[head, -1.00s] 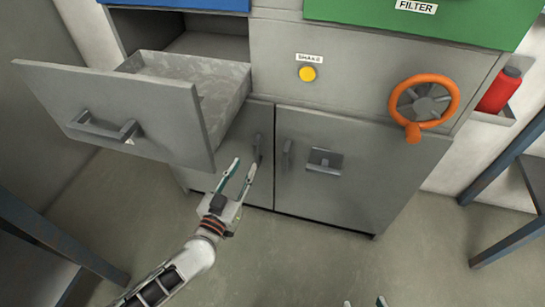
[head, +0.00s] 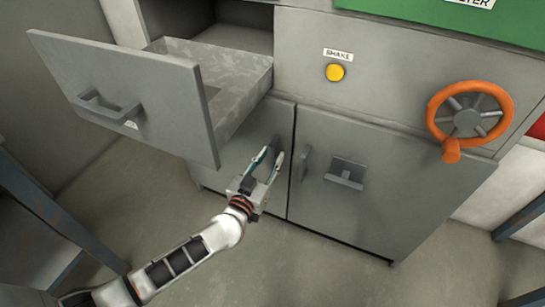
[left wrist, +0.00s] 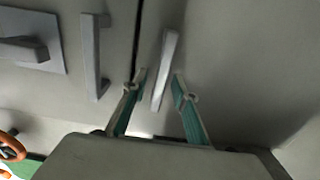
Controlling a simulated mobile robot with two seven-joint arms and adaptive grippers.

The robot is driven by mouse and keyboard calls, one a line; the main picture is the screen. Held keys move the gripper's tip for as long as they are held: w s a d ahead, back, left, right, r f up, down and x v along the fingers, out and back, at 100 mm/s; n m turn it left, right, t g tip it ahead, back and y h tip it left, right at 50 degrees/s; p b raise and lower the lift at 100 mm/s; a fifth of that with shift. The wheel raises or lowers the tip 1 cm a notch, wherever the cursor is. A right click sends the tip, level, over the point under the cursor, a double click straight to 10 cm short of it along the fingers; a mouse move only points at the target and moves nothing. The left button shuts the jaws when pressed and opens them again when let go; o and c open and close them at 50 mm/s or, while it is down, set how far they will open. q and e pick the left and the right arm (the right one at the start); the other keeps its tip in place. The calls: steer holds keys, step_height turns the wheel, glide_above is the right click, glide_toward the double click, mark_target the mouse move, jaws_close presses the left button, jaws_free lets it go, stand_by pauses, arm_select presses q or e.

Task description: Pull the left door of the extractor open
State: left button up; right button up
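The left door (head: 262,124) of the extractor is a grey lower panel, closed, partly covered by the open drawer and my left gripper. Its upright bar handle (left wrist: 165,70) shows in the left wrist view between the two fingers of my left gripper (left wrist: 159,84). The fingers are open, one on each side of the bar, with gaps visible. In the head view my left gripper (head: 271,157) is in front of the left door and hides most of the handle. My right gripper is not in view.
A grey drawer (head: 125,90) is pulled out above the left door, close over my left arm. The closed right door (head: 375,185) has its own bar handle and a latch (head: 345,172). An orange handwheel (head: 470,112) and a yellow button (head: 335,72) are above. Floor in front is clear.

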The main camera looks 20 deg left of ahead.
arm_select(q)
steer(key=shift+w, duration=0.35)
jaws_close()
